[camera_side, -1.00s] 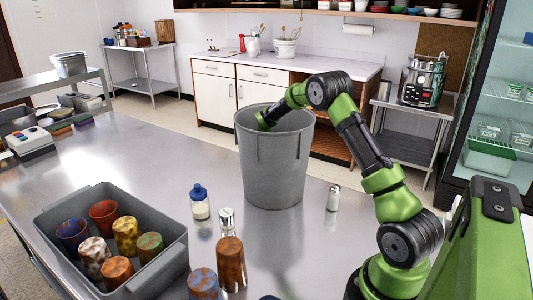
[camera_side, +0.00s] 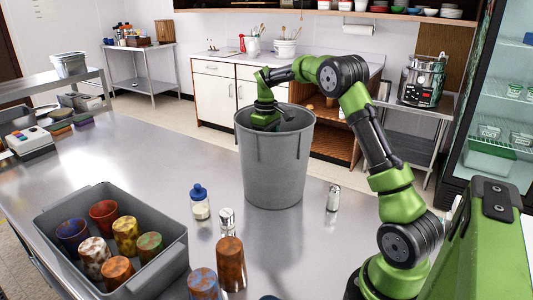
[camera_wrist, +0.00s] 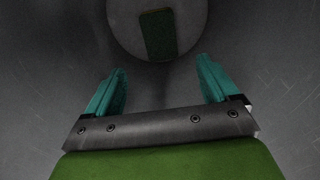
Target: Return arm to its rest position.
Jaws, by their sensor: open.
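My green arm reaches over the tall grey bin (camera_side: 272,165) on the steel counter. My gripper (camera_side: 266,118) is at the bin's mouth, pointing down, its fingertips hidden by the rim in the side view. In the wrist view my gripper (camera_wrist: 160,68) has its two teal fingers spread apart with nothing between them. Beyond them, a dark green flat block with a tan edge (camera_wrist: 158,34) lies on the round bin floor, apart from the fingers.
A grey tub (camera_side: 165,270) with several patterned cups stands at the front left. A blue-capped jar (camera_side: 200,205), a brown tumbler (camera_side: 230,265), a glass shaker (camera_side: 227,219) and a small shaker (camera_side: 333,198) stand near the bin.

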